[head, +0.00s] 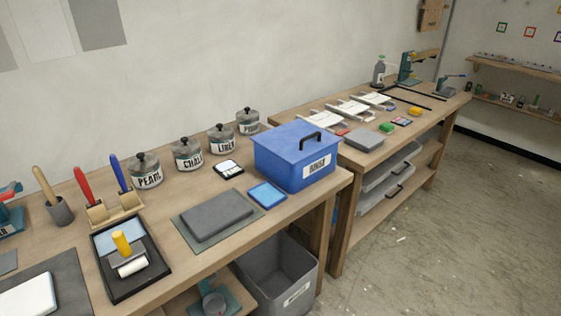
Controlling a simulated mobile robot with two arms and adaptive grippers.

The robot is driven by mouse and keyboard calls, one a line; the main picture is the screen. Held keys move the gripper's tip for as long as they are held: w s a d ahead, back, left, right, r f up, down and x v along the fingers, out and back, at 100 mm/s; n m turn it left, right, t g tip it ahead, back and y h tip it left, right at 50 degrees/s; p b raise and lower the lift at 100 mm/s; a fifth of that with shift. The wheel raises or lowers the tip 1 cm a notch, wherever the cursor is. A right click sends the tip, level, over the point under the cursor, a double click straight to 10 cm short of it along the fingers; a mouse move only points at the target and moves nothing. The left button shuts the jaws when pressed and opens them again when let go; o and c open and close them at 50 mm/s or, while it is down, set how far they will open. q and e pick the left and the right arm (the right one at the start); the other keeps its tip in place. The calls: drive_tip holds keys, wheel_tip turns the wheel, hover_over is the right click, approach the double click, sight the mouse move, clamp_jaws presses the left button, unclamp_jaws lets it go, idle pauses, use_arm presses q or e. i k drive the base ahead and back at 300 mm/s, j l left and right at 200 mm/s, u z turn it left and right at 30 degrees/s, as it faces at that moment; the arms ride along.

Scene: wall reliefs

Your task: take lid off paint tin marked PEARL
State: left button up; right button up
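The paint tin marked PEARL (146,175) is a grey metal tin with a white label, standing upright on the wooden bench near the wall. Its lid (142,159), with a dark knob on top, sits on the tin. It is the leftmost of a row of similar lidded tins: CHALK (188,158), LINEN (222,142) and one at the far end (248,123) whose label is partly hidden by the blue box. Neither of my grippers is in view.
A rack with red and blue handled tools (116,212) stands left of PEARL. In front are a roller tray (148,282) and a grey slab (217,214). A lidded blue box (280,167) stands to the right. Bare bench lies just in front of the tins.

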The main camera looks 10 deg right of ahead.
sight(141, 161)
drive_tip(key=i+l+u, duration=0.2)
drive_tip(key=l+u, duration=0.3)
drive_tip(key=l, duration=0.45)
drive_tip(key=l+u, duration=0.5)
drive_tip(key=l, duration=0.45)
